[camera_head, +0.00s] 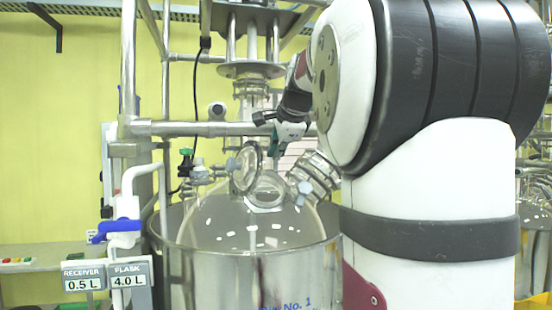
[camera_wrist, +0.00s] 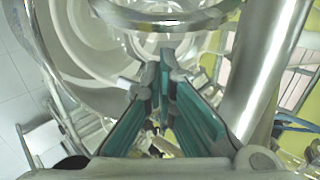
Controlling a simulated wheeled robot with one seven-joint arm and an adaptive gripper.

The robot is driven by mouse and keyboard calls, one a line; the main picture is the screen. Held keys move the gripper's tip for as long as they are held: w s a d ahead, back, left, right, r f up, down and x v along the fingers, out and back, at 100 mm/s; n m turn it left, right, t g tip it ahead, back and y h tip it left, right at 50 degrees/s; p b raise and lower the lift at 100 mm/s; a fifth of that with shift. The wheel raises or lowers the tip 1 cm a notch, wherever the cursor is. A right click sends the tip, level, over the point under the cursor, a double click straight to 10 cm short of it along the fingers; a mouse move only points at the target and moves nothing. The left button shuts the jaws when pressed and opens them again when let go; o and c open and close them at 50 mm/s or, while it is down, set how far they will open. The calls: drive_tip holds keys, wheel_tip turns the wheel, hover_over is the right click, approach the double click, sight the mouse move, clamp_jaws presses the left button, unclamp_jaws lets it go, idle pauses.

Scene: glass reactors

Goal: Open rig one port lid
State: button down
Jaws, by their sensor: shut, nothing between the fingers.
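The glass vessel of rig one (camera_head: 215,215) has a round port (camera_head: 266,192) on its shoulder, and its mouth looks uncovered. The round port lid (camera_head: 247,167), glass with a dark rim, stands tilted up at the left side of the port. My gripper (camera_head: 271,148) is above and just right of the lid's upper edge, under the horizontal metal bar. In the wrist view my gripper (camera_wrist: 164,62) has its teal fingers drawn together at the tips, with nothing held. Whether the fingertips touch the lid cannot be told.
A horizontal metal bar (camera_head: 190,128) runs close to my gripper. A clamped side neck (camera_head: 318,175) is right of the port, and small valves (camera_head: 197,172) are on the left. A thick metal tube (camera_wrist: 262,85) passes close to the fingers' right.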

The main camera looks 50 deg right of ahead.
sight(261, 154)
drive_tip(key=shift+w+a+r+m+g+h+b, duration=0.15)
drive_tip(key=shift+w+a+g+h+b, duration=0.15)
drive_tip(key=shift+a+b, duration=0.55)
drive_tip(key=shift+w+a+r+m+g+h+b, duration=0.1)
drive_tip(key=shift+w+a+m+g+h+b, duration=0.15)
drive_tip(key=shift+a+h+b, duration=0.6)
drive_tip(key=shift+w+a+r+m+g+y+b, duration=0.1)
drive_tip(key=shift+w+a+g+b, duration=0.25)
drive_tip(key=shift+b, duration=0.85)
drive_tip(key=shift+w+a+r+b, duration=0.15)
drive_tip(key=shift+a+b, duration=0.25)
drive_tip(key=shift+a, duration=0.2)
drive_tip(key=shift+w+a+r+b, duration=0.1)
drive_tip(key=shift+a+b, duration=0.25)
drive_tip(key=shift+a, duration=0.2)
drive_tip(key=shift+w+a+r+b, duration=0.1)
drive_tip(key=shift+w+a+b, duration=0.2)
drive_tip(key=shift+a, duration=0.35)
drive_tip(key=shift+w+a+r+b, duration=0.1)
drive_tip(key=shift+w+a+b, duration=0.15)
drive_tip(key=shift+a, duration=0.35)
drive_tip(key=s+d, duration=0.1)
drive_tip(key=s+d+r+p, duration=0.1)
drive_tip(key=s, duration=0.1)
drive_tip(key=shift+d, duration=0.3)
drive_tip(key=s+a+r, duration=0.3)
drive_tip(key=a+r, duration=0.2)
drive_tip(key=a, duration=0.2)
